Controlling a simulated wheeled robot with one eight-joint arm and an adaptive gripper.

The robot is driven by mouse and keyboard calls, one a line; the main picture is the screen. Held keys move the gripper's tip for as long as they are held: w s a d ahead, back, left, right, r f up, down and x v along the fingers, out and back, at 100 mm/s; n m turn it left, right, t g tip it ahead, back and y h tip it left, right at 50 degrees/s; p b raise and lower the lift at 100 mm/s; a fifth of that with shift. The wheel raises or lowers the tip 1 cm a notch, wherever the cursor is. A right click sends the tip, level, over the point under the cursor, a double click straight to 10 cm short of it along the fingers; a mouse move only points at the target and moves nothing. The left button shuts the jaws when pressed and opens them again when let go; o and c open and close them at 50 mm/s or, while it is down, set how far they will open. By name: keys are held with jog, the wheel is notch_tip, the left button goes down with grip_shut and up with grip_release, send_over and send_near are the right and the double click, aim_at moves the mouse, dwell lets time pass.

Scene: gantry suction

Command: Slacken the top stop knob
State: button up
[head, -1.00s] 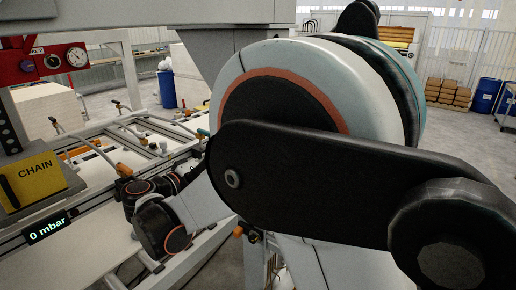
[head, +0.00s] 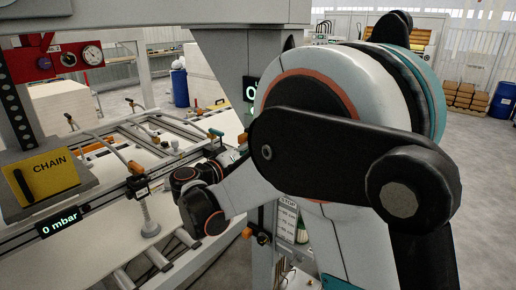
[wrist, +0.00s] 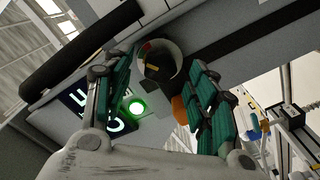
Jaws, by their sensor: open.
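In the wrist view my gripper (wrist: 165,95) is open, with its teal-padded fingers apart. A grey round piece with a dark face (wrist: 160,65) lies beyond and between the fingertips; I cannot tell whether it is the top stop knob. An orange part (wrist: 180,108) shows beside the right finger. In the head view a plate marked STOP with a scale (head: 288,205) is on the column, partly behind my arm. An orange knob (head: 263,238) sits low left of that plate. My gripper is mostly hidden behind my wrist in the head view.
In the wrist view a green lit button (wrist: 137,108) and a lit display (wrist: 80,105) are close by the left finger. In the head view the gantry column (head: 262,200) stands behind my arm. The yellow CHAIN box (head: 45,175) and 0 mbar display (head: 60,222) are at left.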

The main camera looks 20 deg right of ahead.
jog(key=shift+x, duration=0.95)
jog(key=c, duration=1.1)
jog(key=shift+n, duration=0.4)
jog(key=shift+n+b, duration=0.85)
jog(key=shift+n, duration=2.35)
